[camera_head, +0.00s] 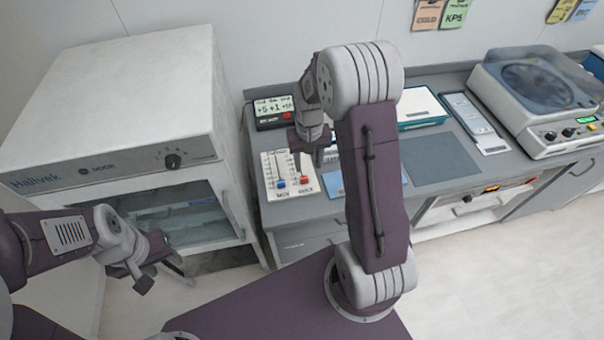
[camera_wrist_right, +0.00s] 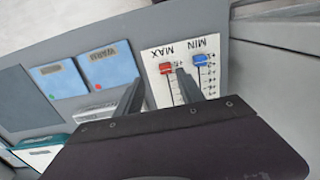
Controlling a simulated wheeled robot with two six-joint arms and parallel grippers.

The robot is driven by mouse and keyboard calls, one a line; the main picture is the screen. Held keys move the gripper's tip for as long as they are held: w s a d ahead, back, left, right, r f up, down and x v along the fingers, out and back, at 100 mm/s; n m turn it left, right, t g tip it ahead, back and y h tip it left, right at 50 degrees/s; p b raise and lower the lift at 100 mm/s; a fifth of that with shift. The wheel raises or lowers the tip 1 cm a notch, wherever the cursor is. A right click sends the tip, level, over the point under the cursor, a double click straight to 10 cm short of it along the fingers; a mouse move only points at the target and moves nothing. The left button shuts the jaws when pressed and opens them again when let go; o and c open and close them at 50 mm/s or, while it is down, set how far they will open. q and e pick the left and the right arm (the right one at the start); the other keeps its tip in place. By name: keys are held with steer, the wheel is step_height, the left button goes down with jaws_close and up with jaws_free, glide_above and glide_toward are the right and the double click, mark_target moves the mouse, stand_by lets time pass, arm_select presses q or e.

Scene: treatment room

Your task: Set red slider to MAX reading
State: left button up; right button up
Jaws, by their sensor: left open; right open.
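A white slider panel (camera_head: 268,165) lies on the grey counter, with a blue slider (camera_head: 281,183) labelled MIN and a red slider (camera_head: 304,179) labelled MAX. Both knobs sit near the label end of their scales. In the right wrist view the panel appears upside down, with the red slider (camera_wrist_right: 167,69) left of the blue slider (camera_wrist_right: 201,60). My right gripper (camera_wrist_right: 160,92) is open over the panel, its fingers on either side of the red slider's track, apart from the knob. In the head view my right gripper (camera_head: 308,158) partly hides the panel. My left gripper (camera_head: 141,277) is open and empty, low at left.
A small display box (camera_head: 273,112) with a red button stands behind the panel. Blue cards (camera_wrist_right: 108,68) lie beside it. A large white cabinet (camera_head: 120,110) stands at left, and a centrifuge-like device (camera_head: 540,95) at right. A grey mat (camera_head: 438,158) on the counter is clear.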

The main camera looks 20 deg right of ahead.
mark_target(304, 177)
steer(key=f, duration=0.2)
steer(key=w+f, duration=0.1)
steer(key=f, duration=0.1)
steer(key=a+f, duration=0.1)
steer(key=f, duration=0.1)
steer(key=shift+w+f, duration=0.15)
steer(key=shift+w, duration=0.25)
steer(key=shift+d+f+p, duration=0.2)
steer(key=shift+f+p, duration=0.1)
steer(key=shift+f, duration=0.75)
steer(key=shift+s+f, duration=0.1)
steer(key=shift+s, duration=0.25)
steer(key=shift+w+a, duration=0.1)
steer(key=shift+w, duration=0.1)
steer(key=shift+c, duration=0.6)
steer(key=shift+w+f, duration=0.1)
steer(key=shift+w, duration=0.05)
steer(key=c, duration=0.5)
jaws_close()
arm_select(q)
steer(key=shift+w+a+r, duration=0.1)
steer(key=shift+w+a, duration=0.2)
steer(key=shift+w, duration=0.55)
